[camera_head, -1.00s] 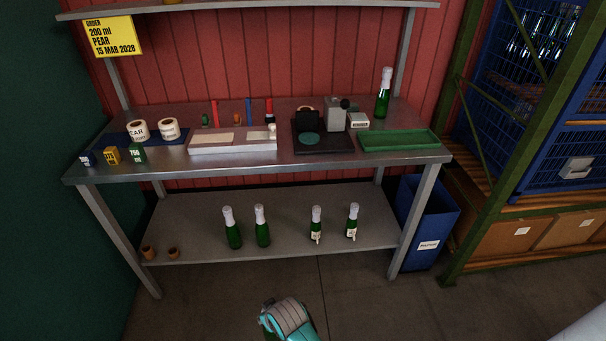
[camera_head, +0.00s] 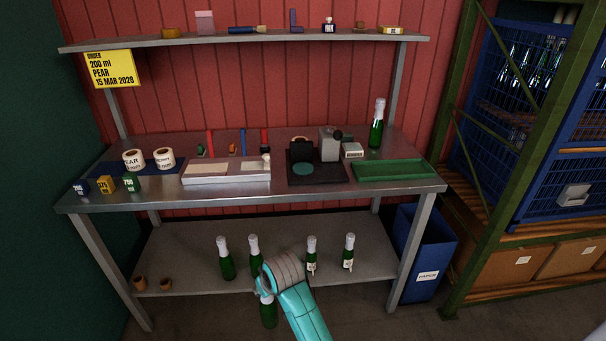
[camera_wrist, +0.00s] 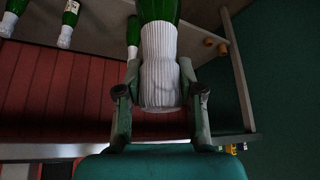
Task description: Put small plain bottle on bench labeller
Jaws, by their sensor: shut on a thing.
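My gripper (camera_wrist: 160,100) is shut on the white foil neck of a green bottle (camera_wrist: 158,10); no label shows on its visible part. In the head view the held bottle (camera_head: 268,314) hangs upright below the end of my arm, in front of the lower shelf; the fingers are hidden there. A black-based device (camera_head: 318,173) with a grey upright part and a teal disc stands on the bench, right of centre; it looks like the bench labeller. My gripper is below and in front of it, well apart.
The lower shelf (camera_head: 200,276) holds two plain green bottles (camera_head: 226,262) and two labelled ones (camera_head: 348,255). A white flat unit (camera_head: 226,176), a green tray (camera_head: 395,172) and a tall green bottle (camera_head: 376,128) stand on the bench. The bench's front edge (camera_head: 250,200) lies above my gripper.

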